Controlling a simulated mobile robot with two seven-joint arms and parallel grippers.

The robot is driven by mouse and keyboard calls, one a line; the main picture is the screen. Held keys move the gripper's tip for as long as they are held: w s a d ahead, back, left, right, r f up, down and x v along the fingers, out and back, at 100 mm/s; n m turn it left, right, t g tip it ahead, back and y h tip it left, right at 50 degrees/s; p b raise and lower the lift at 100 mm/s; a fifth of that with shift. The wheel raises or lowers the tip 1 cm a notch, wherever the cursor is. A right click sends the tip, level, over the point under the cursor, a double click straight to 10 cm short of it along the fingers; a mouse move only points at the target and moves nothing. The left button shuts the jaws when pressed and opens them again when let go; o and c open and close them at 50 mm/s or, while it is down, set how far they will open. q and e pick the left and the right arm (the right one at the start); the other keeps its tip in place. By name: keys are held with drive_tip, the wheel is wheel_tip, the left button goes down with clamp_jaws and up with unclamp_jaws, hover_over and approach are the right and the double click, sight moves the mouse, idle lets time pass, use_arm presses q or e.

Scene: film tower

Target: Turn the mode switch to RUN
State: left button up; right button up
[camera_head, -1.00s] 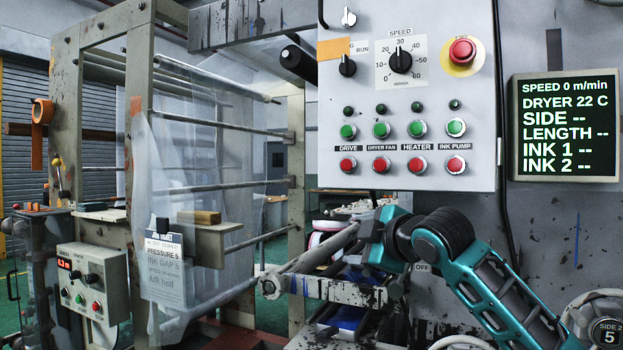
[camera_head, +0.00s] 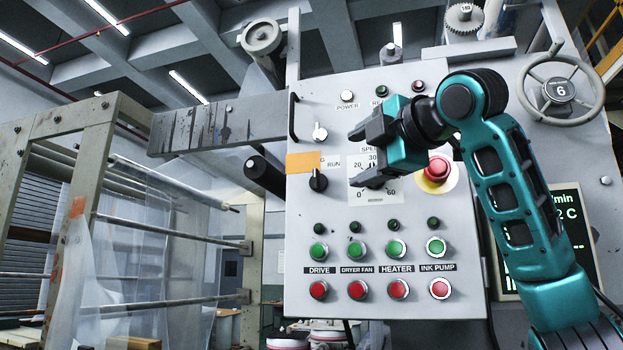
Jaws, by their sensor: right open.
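The mode switch (camera_head: 318,181) is a small black knob at the left of the grey control panel (camera_head: 300,240). A RUN label (camera_head: 333,164) shows just above it to the right. An orange tape (camera_head: 303,162) covers part of the lettering at its upper left. I cannot tell exactly which way the knob points. My right gripper (camera_head: 354,158) is open and empty, its fingers pointing left, a little to the right of the switch and apart from it. It hides much of the speed dial (camera_head: 376,180). My left gripper is not in view.
A red stop button (camera_head: 437,169) is behind my right arm's wrist. Rows of green and red buttons (camera_head: 318,290) line the lower panel. A black bar handle (camera_head: 293,117) is on the left edge. My arm partly hides the display (camera_head: 570,215).

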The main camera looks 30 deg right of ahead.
sight(318, 181)
drive_tip(key=w, duration=0.4)
drive_tip(key=w+p, duration=0.1)
drive_tip(key=w, duration=0.3)
drive_tip(key=w+d+p, duration=0.1)
drive_tip(key=w, duration=0.3)
drive_tip(key=shift+w, duration=0.2)
drive_tip(key=c, duration=0.8)
drive_tip(key=shift+f, duration=0.15)
drive_tip(key=shift+c, duration=1.3)
